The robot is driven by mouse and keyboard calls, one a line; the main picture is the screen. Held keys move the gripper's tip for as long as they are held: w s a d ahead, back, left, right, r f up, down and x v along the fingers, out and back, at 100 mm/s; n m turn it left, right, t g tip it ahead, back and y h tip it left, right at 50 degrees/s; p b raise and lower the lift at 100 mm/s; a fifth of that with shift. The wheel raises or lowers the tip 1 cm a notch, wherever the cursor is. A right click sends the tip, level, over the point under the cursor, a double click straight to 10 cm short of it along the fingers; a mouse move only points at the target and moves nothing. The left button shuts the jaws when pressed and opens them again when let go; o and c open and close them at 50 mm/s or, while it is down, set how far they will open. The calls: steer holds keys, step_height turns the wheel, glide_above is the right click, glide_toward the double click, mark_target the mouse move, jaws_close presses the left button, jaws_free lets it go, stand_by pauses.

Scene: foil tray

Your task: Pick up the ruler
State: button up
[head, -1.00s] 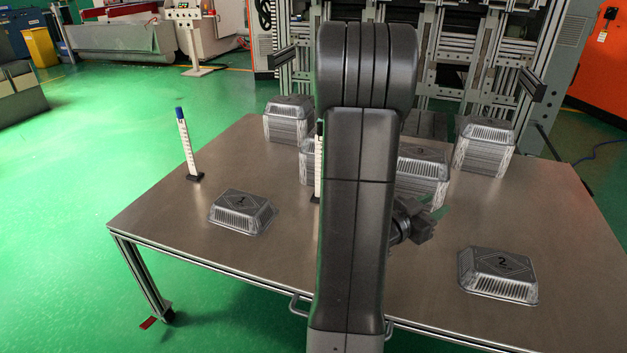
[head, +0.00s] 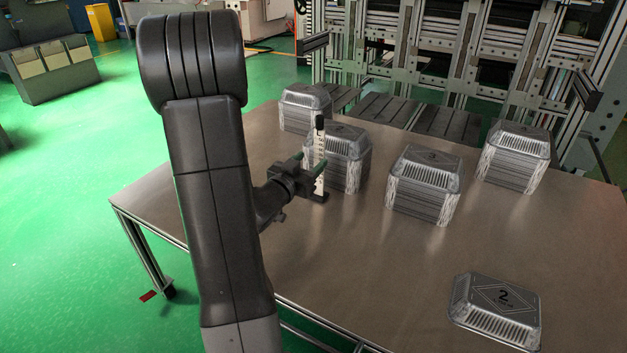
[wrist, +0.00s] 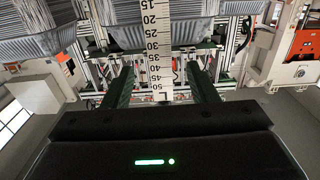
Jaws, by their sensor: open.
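A white ruler (head: 320,148) with dark markings and a black top stands upright in a small dark base on the table (head: 360,265). My gripper (head: 310,162) is open at the ruler, about midway up it. In the wrist view the ruler (wrist: 156,50) runs down between the two green fingers of my gripper (wrist: 162,72), with a gap visible on each side. The ruler is a little nearer the left finger there. I cannot tell exactly how deep it sits between the fingers.
A stack of foil trays (head: 345,160) stands close behind the ruler. More stacks stand at back left (head: 305,108), to the right (head: 425,185) and at far right (head: 517,157). A low tray marked 2 (head: 497,308) lies front right. The table's middle front is clear.

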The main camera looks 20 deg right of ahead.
mark_target(319, 152)
steer(key=shift+x, duration=1)
steer(key=b+x, duration=0.2)
steer(key=x, duration=0.3)
steer(key=shift+w+d+r, duration=0.1)
steer(key=shift+w+d, duration=0.1)
steer(key=shift+d, duration=0.05)
jaws_close()
